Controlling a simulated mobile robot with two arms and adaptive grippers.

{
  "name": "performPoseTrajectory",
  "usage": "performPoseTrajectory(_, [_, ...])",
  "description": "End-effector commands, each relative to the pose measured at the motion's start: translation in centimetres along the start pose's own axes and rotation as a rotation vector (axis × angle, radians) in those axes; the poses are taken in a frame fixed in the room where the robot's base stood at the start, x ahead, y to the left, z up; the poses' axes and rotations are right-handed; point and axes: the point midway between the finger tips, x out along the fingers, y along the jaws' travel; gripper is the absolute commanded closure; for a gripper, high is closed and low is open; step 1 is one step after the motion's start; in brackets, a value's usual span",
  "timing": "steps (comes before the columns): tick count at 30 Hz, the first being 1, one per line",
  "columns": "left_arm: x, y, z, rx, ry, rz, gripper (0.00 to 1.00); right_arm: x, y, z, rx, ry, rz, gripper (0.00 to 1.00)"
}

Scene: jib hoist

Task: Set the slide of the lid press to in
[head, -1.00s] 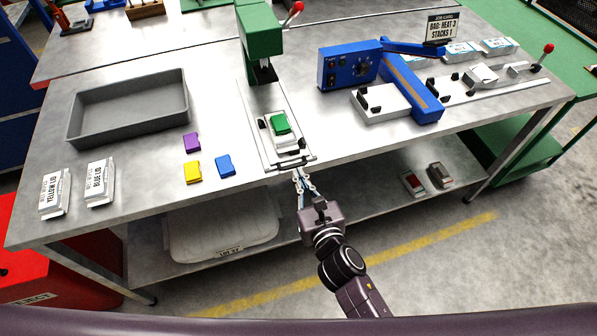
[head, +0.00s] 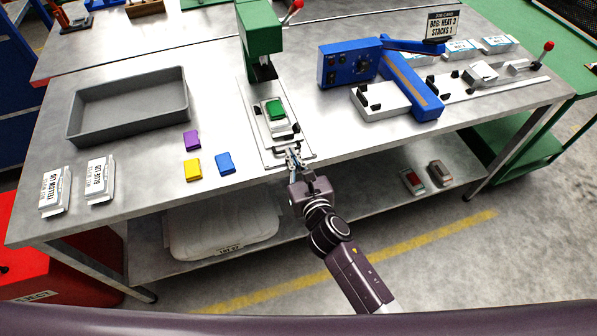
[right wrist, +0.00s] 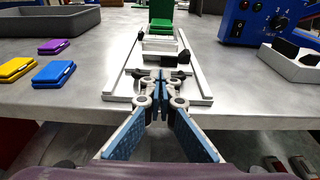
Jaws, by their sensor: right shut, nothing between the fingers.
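The lid press (head: 260,38) is green with a red-knobbed lever and stands on the steel bench. Its slide (head: 276,131) lies in a pale rail frame in front of the press head, carrying a green lid (head: 276,110) on a white holder. The slide also shows in the right wrist view (right wrist: 160,45). My right gripper (head: 291,152) is shut and empty, with its fingertips at the slide's dark front handle; contact looks likely, but I cannot be sure. Its fingers (right wrist: 163,76) come together in the right wrist view. My left gripper is not in view.
Purple (head: 191,140), yellow (head: 193,170) and blue (head: 225,163) lids lie left of the press. A grey tray (head: 130,106) stands behind them. A blue bag sealer (head: 348,65) stands to the right. The bench's front edge is just below the slide frame.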

Motion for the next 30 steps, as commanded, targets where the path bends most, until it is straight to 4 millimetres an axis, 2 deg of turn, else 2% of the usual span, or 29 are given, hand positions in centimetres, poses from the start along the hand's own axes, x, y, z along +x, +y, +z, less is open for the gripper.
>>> performPoseTrajectory(1, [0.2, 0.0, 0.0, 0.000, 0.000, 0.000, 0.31, 1.4, -0.1, 0.3, -0.004, -0.002, -0.001, 1.00])
performPoseTrajectory(6, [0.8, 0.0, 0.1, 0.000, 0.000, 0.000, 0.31, 4.9, 0.0, 0.9, -0.002, -0.002, 0.000, 1.00])
performPoseTrajectory(13, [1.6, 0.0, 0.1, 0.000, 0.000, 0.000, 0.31, 8.6, 0.0, 1.6, -0.002, -0.001, -0.001, 1.00])
performPoseTrajectory(21, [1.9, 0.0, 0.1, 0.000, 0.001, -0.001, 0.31, 10.3, 0.0, 1.9, 0.001, 0.001, -0.001, 1.00])
performPoseTrajectory(30, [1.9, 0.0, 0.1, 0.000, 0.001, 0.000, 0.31, 10.4, 0.0, 2.2, 0.002, -0.002, -0.001, 1.00])
